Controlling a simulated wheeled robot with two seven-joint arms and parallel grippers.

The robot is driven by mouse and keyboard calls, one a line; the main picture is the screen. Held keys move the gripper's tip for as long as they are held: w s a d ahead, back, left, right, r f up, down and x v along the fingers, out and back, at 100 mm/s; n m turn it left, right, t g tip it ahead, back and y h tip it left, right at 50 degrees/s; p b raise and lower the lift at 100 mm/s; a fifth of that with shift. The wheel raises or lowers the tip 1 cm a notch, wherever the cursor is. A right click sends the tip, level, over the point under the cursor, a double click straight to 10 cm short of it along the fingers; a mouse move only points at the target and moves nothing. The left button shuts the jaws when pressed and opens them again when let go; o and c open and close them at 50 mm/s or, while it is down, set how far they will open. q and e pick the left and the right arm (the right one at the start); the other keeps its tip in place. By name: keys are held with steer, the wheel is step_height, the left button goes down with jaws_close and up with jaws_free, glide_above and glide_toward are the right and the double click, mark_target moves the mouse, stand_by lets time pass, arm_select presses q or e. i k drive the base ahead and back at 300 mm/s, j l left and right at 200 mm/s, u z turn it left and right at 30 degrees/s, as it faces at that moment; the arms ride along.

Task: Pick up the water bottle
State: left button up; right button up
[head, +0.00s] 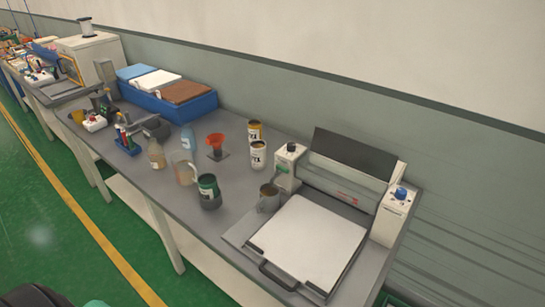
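A light-blue bottle (188,139), which looks like the water bottle, stands upright on the grey bench (222,172). It is behind a clear beaker and to the left of an orange-red funnel on a stand. It is small in the picture, so its cap and label cannot be made out. Neither of my grippers shows in the head view, and nothing is touching the bottle.
Near the bottle stand a clear beaker (184,170), a brown bottle (156,154), a dark green jar (208,190), the funnel (215,143) and two labelled cans (258,154). A blue crate (195,103) is behind. A white-plated machine (308,238) fills the right end.

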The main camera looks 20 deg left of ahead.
mark_target(187, 134)
steer(key=u, duration=1.45)
steer(key=i+j+z, duration=0.1)
steer(key=z, duration=0.45)
steer(key=i+j+z, duration=0.2)
steer(key=j, duration=0.2)
steer(key=i+j+z, duration=0.2)
steer(key=j, duration=0.2)
steer(key=i+j+z, duration=0.2)
steer(key=j, duration=0.2)
steer(key=j+z, duration=0.25)
steer(key=j, duration=0.15)
